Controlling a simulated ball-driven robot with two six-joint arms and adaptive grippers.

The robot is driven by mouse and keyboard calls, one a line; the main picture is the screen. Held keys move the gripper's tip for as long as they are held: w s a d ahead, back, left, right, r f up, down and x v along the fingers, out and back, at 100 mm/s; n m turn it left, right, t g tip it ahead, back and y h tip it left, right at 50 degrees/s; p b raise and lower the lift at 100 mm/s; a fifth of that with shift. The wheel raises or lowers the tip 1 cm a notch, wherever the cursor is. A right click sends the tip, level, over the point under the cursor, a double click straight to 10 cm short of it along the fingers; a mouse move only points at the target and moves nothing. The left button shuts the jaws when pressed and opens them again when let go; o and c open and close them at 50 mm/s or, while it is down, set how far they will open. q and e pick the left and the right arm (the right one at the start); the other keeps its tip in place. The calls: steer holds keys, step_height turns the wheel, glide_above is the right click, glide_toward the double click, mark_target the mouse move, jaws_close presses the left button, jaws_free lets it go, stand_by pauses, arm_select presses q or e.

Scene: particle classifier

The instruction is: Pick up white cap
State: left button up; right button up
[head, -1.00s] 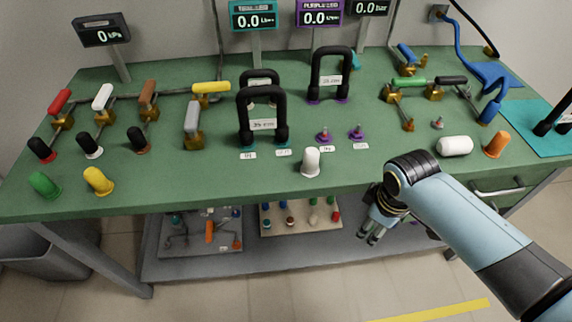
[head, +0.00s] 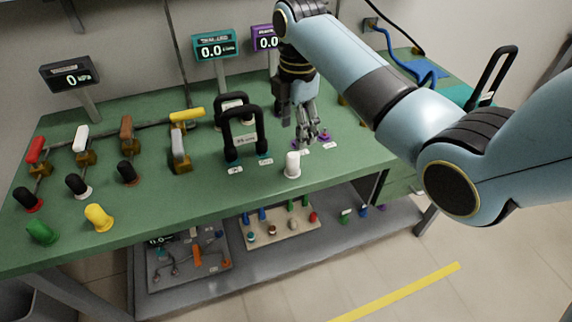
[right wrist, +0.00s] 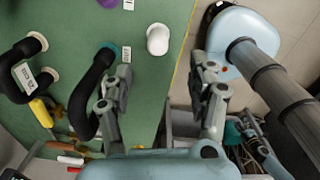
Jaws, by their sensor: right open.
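The white cap (head: 292,165) stands upright near the front edge of the green bench (head: 180,215). My right gripper (head: 310,136) is open and empty, above the bench just behind and to the right of the cap in the head view. In the right wrist view the white cap (right wrist: 158,40) lies ahead of the spread fingers (right wrist: 162,75), between their lines and apart from both. My left gripper is not in view.
A black handle (head: 243,135) stands left of the cap. Purple fittings (head: 324,135) sit behind it. Yellow (head: 98,217) and green (head: 41,233) caps stand at the left. My right arm hides much of the bench's right side.

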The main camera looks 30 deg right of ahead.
mark_target(293, 155)
steer(key=shift+w+a, duration=0.1)
steer(key=shift+w, duration=0.05)
step_height(293, 155, down, 4)
steer(key=shift+f, duration=0.1)
step_height(293, 155, down, 6)
steer(key=shift+w+b, duration=0.1)
steer(key=shift+b, duration=0.2)
steer(key=c, duration=1.1)
